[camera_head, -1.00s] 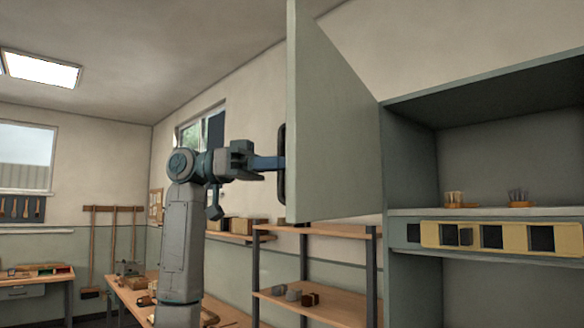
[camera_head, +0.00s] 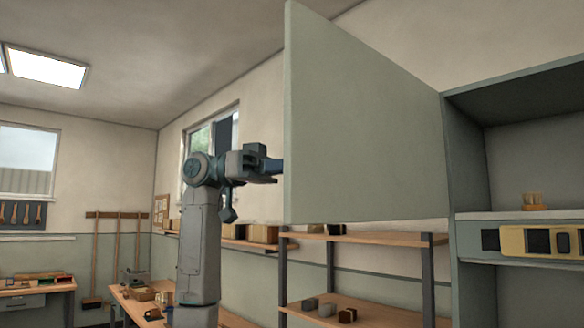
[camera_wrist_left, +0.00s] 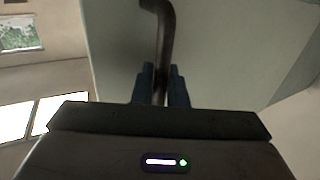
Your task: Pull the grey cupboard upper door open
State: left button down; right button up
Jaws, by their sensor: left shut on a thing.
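The grey cupboard's upper door (camera_head: 365,120) stands swung well out from the cupboard body (camera_head: 468,175), hinged on its right side. My left gripper (camera_wrist_left: 161,85) is shut on the door's dark bar handle (camera_wrist_left: 166,30) in the left wrist view, with one blue finger on each side of it. In the head view my left arm (camera_head: 200,235) reaches in from the left, and its fingers (camera_head: 274,166) pass behind the door's near edge, which hides the handle. My right gripper is not in view.
The open cupboard holds a brush block (camera_head: 535,201) on a shelf, with a yellow slotted piece (camera_head: 540,241) on the front below. A wooden shelf rack (camera_head: 350,240) stands behind the door. A workbench (camera_head: 135,300) is at the left behind my arm.

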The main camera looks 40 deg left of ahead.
pick_arm(q)
jog(key=c, duration=1.5)
grip_release()
jog(key=shift+d, duration=0.1)
jog(key=shift+c, duration=0.2)
jog(key=b+v, duration=0.2)
jog(key=v, duration=0.8)
jog(key=shift+s+a+b, duration=0.2)
jog(key=shift+a+b, duration=0.15)
jog(key=shift+b, duration=0.05)
